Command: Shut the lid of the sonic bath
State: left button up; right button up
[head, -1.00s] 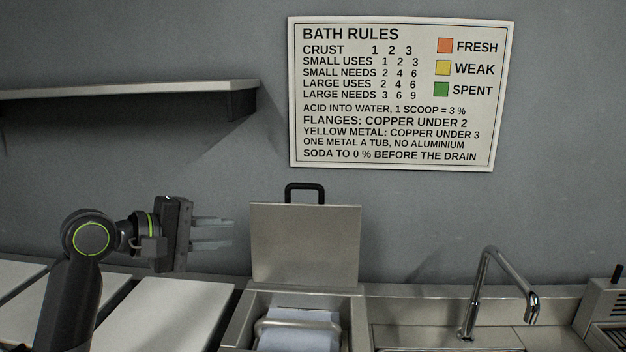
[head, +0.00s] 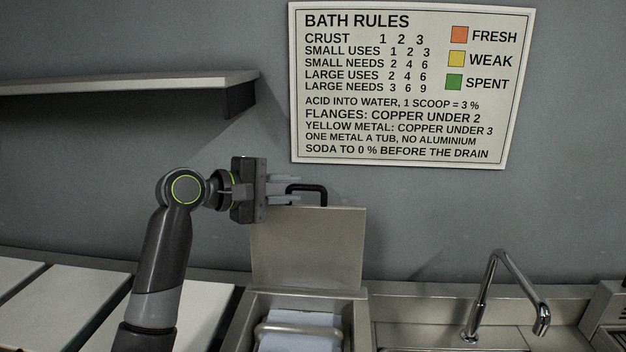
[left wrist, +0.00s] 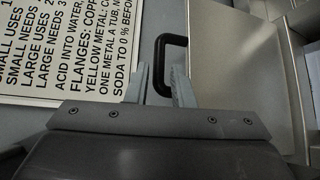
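The sonic bath (head: 358,320) stands at the lower middle of the head view, with its grey lid (head: 308,250) raised upright at the back. A black loop handle (head: 322,189) sits on the lid's top edge. My left gripper (head: 299,187) is open, its fingers pointing right at the handle's left side. In the left wrist view, the handle (left wrist: 159,60) appears between the two open fingertips (left wrist: 158,68), with the lid (left wrist: 245,60) to the right. Contact cannot be told. My right gripper is not in view.
A wire basket handle (head: 290,328) and a pale blue surface show inside the bath. A sink tap (head: 492,290) stands to the right. Pale panels (head: 75,300) cover the counter at left. A shelf (head: 120,83) is on the wall at upper left, beside a rules sign (head: 400,85).

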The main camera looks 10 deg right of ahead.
aim_at(301, 188)
pick_arm(q)
jog(key=p+x, duration=0.1)
jog(key=x, duration=0.3)
jog(key=shift+d+r, duration=0.1)
jog(key=shift+d, duration=0.2)
jog(key=shift+w+d+f, duration=0.25)
jog(key=shift+w+d, duration=0.15)
jog(key=shift+d, duration=0.2)
grip_shut()
